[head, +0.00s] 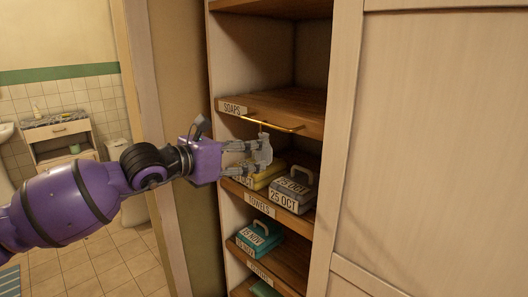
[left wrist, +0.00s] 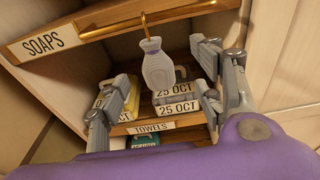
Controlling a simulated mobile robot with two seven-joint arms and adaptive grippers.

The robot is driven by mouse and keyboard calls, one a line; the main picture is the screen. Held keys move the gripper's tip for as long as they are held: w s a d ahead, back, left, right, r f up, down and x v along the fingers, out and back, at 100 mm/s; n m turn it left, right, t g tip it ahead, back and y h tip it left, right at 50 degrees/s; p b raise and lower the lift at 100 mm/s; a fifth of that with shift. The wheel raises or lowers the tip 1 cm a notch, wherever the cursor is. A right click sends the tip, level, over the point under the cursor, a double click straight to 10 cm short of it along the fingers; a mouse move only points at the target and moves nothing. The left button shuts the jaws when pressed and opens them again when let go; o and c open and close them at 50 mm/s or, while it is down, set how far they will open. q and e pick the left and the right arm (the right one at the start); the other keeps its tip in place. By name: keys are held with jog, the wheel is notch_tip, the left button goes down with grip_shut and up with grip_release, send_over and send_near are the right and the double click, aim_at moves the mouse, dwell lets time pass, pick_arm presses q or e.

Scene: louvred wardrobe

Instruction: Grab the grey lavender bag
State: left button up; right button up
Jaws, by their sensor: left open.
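The grey lavender bag (left wrist: 158,70) hangs by its narrow neck from a brass rail under the SOAPS shelf. In the left wrist view it is upright, in the upper middle, between the two fingers of my left gripper (left wrist: 160,100). Clear space shows on both sides of the bag in that view. In the head view my left gripper (head: 250,160) reaches into the wardrobe from the left and is open. The bag (head: 264,151) shows there by the fingertips, partly hard to tell from the grey fingers. My right gripper is not in view.
The brass rail (head: 270,125) runs along the SOAPS shelf (head: 290,105). Below, grey boxes (head: 293,190) labelled 25 OCT and a yellow item (head: 267,177) sit on the TOWELS shelf. A teal box (head: 259,238) is lower. A closed wardrobe door (head: 430,150) stands right.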

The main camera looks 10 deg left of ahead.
aim_at(266, 155)
pick_arm(q)
jog(key=x, duration=0.4)
jog(key=p+x, duration=0.1)
jog(key=x, duration=0.1)
jog(key=shift+w+a+r, duration=0.15)
jog(key=shift+w+a, duration=0.05)
jog(key=shift+w, duration=0.05)
jog(key=shift+w+d+f, duration=0.25)
jog(key=shift+w, duration=0.1)
jog(key=shift+s, duration=0.1)
jog(key=shift+c, duration=1.1)
jog(key=c, duration=1)
jog(key=shift+r, duration=0.1)
jog(key=shift+c, duration=0.2)
